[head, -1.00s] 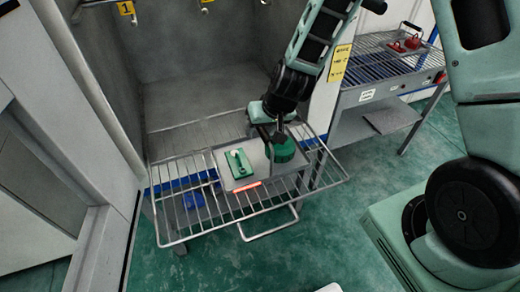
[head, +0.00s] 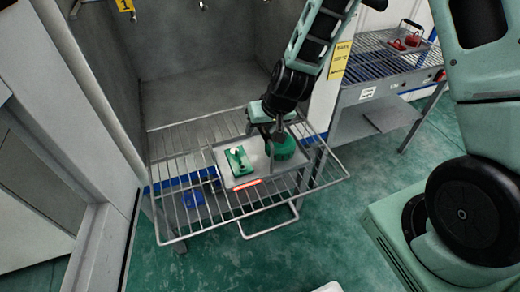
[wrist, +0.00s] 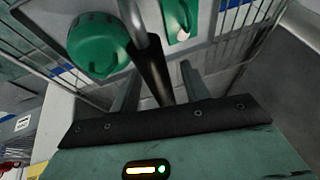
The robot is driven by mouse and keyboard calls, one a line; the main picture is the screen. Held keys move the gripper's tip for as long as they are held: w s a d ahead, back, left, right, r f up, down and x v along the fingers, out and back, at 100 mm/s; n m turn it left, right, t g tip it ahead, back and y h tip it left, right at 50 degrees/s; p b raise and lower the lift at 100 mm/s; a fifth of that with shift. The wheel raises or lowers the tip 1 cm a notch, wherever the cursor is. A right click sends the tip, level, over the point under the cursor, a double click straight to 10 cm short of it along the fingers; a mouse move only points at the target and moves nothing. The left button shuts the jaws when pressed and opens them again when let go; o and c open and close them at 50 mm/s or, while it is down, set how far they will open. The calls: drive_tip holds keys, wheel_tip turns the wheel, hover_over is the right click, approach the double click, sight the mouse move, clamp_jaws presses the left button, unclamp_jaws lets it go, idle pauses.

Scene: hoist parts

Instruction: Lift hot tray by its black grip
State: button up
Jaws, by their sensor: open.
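A grey tray (head: 258,162) stands on a pulled-out wire rack. It carries a round green part (head: 285,147) and a flat green part with a pale knob (head: 239,161). A red-lit strip (head: 246,184) shows at its front edge. In the wrist view, the black grip (wrist: 154,72) on a grey bar lies between the fingers of my gripper (wrist: 158,85), with gaps at the sides. The round green part (wrist: 97,45) is left of the grip. In the head view, my gripper (head: 272,138) is above the tray and partly hides the grip. My gripper is open.
The wire rack (head: 195,222) juts from a grey chamber (head: 190,85), with a front handle (head: 270,224). Blue items (head: 194,198) show beneath it. A slatted table (head: 385,55) with red parts stands at the back right. Green floor is clear in front.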

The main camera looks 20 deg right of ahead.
clamp_jaws()
idle(1.4)
